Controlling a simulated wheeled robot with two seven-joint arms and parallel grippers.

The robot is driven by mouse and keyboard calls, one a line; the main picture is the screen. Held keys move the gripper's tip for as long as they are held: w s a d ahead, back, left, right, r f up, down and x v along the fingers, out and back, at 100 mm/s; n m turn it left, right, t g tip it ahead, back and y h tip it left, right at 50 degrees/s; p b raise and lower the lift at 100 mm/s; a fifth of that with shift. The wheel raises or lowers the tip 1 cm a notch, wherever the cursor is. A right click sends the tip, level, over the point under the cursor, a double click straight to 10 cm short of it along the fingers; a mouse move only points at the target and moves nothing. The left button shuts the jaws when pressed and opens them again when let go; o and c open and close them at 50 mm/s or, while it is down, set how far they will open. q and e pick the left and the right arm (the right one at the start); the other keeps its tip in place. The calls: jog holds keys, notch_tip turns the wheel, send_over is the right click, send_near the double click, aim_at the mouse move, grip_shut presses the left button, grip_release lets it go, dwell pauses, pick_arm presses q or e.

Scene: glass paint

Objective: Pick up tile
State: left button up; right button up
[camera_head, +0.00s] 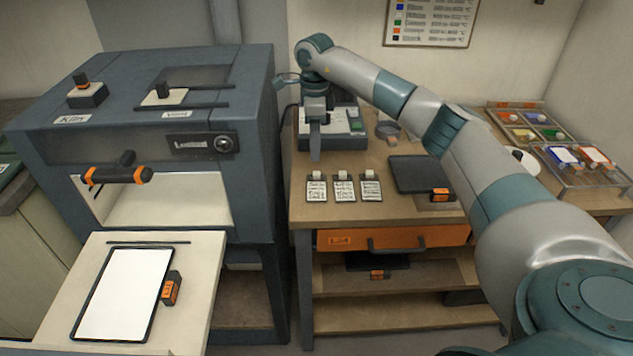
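Three small light cards or tiles with dark lettering lie in a row on the wooden bench: a left one (316,191), a middle one (344,191) and a right one (370,190). Each has a pale tab at its top. Which piece is the tile I cannot tell for sure. My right gripper (315,156) points down just behind the left card, in front of a grey-green device (345,140). Its fingers show edge-on as one narrow shape, so its opening is hidden. I see nothing held in it. My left gripper is out of view.
A dark kiln (258,150) stands left, its door (205,275) lowered and bearing a white black-rimmed panel (125,295) and a small orange-black block (171,288). A dark plate (415,172), colour tray (528,125) and clear rack (590,180) are right. My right arm spans the bench.

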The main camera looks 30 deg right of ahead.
aim_at(315, 173)
jog(key=shift+f+p, duration=0.35)
jog(key=shift+f, duration=1.35)
jog(key=shift+f+p, duration=0.8)
jog(key=shift+p, duration=0.05)
notch_tip(315, 173, down, 2)
jog(key=shift+f+p, duration=0.1)
jog(key=shift+p, duration=0.5)
jog(key=shift+w+f, duration=0.1)
jog(key=shift+f, duration=0.6)
jog(key=shift+c, duration=0.6)
grip_shut()
